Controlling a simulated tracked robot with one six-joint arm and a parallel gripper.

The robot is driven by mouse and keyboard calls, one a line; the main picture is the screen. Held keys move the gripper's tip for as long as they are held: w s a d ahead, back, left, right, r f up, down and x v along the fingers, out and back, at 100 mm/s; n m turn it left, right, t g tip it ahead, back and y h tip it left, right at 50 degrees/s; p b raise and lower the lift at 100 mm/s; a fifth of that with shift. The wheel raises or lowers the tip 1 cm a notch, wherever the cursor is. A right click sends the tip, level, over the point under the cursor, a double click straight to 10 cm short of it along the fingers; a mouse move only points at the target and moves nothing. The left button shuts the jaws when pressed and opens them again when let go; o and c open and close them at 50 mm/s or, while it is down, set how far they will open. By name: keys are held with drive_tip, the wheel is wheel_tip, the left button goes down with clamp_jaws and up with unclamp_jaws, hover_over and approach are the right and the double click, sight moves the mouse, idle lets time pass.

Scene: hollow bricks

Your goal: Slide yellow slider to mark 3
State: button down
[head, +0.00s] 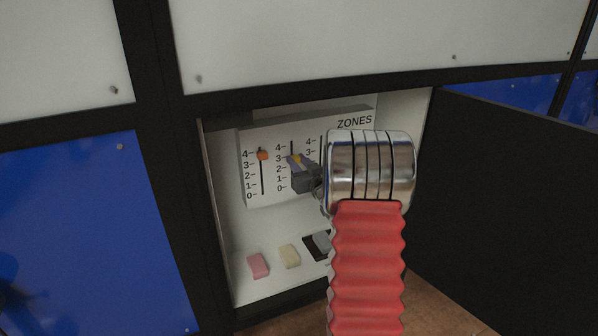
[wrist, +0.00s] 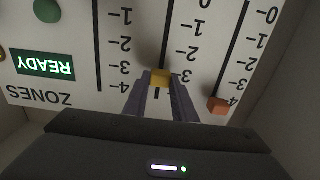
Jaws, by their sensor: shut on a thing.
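The yellow slider (head: 295,158) sits on the middle slot of the white ZONES panel (head: 262,195), level with mark 3 as far as I can tell. In the upside-down wrist view the yellow slider (wrist: 160,78) is beside the 3 on its right. My gripper (head: 299,172) reaches to it from the front, and its two fingers (wrist: 161,92) are shut on the slider. The fingers cover part of the slot's upper end. In the head view my wrist hides the panel's right side.
An orange slider (head: 262,155) is near mark 4 on the neighbouring slot. A lit green READY sign (wrist: 45,65) is on the panel. A pink block (head: 257,265) and a cream block (head: 289,256) lie on the cabinet floor. An open black door (head: 510,190) stands at right.

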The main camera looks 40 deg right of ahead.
drive_tip(key=shift+r, duration=0.1)
drive_tip(key=c, duration=1.4)
unclamp_jaws()
drive_tip(key=shift+c, duration=0.2)
drive_tip(key=shift+s, duration=0.15)
drive_tip(key=v, duration=1.3)
drive_tip(key=shift+s+a, duration=0.15)
drive_tip(key=shift+s, duration=0.1)
